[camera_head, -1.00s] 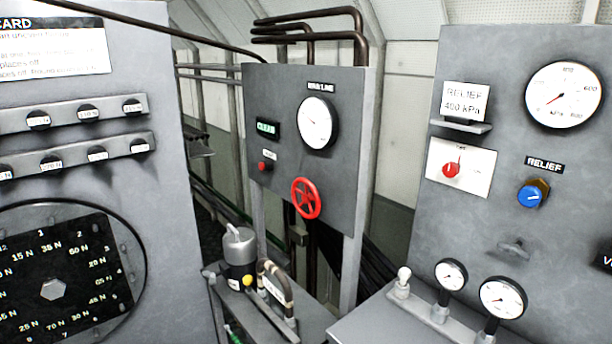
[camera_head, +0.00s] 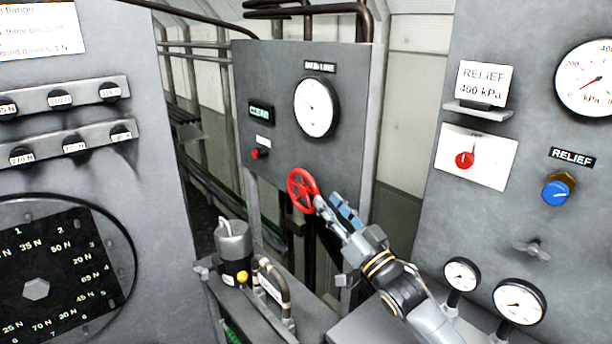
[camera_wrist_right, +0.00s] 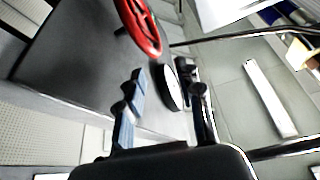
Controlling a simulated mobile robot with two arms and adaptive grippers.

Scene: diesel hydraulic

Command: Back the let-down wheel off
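The red handwheel (camera_head: 302,189) is on the lower right part of the middle grey panel (camera_head: 270,85), under a round white gauge (camera_head: 316,107). My right gripper (camera_head: 328,201) is just to the right of the wheel, its fingers pointing at the rim. In the right wrist view the red wheel (camera_wrist_right: 141,26) is at the top, beyond the fingertips. The two fingers of my right gripper (camera_wrist_right: 167,82) stand apart with nothing between them. Whether a fingertip touches the rim I cannot tell. My left gripper is not in view.
A small red button (camera_head: 260,154) is left of the wheel. A grey canister (camera_head: 234,245) and hose stand on a bench below. The right panel holds a blue relief knob (camera_head: 557,192), and small gauges (camera_head: 461,274) stand before it. A torque-marked board (camera_head: 50,270) is at left.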

